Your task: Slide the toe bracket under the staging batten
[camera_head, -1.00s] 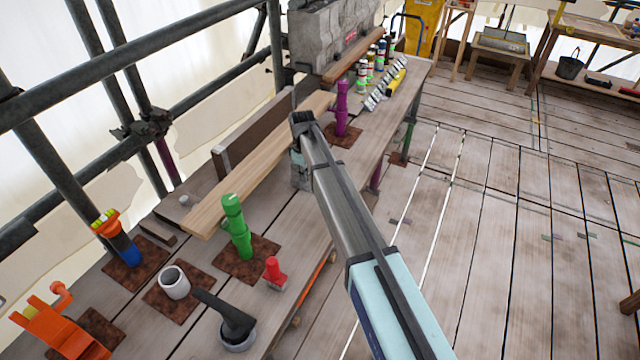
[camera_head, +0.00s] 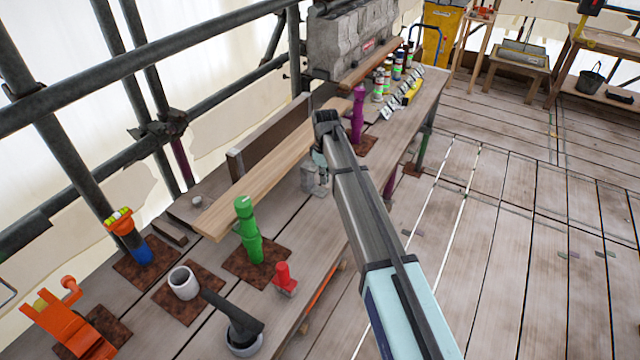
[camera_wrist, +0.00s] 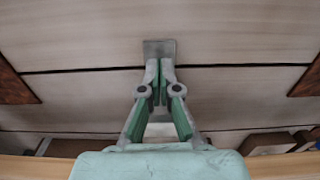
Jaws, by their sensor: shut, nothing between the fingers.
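The staging batten (camera_head: 270,172) is a long pale wooden board lying along the bench, with its near end at the left. A grey metal piece (camera_head: 310,178), which I take for the toe bracket, is at the batten's front edge below my wrist. In the wrist view a flat grey plate (camera_wrist: 160,46) lies on the boards at my fingertips; it looks like part of the same bracket. My gripper (camera_wrist: 159,64) is shut and empty, its tips over or against the plate's edge; I cannot tell if they touch. My arm hides part of this spot in the head view.
A green post (camera_head: 249,232) and a red piece (camera_head: 284,279) stand near the batten's near end. A purple post (camera_head: 357,115) stands beyond my wrist. A dark upright board (camera_head: 265,142) runs behind the batten. Cans (camera_head: 388,75) and a stone block (camera_head: 352,38) are at the far end.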

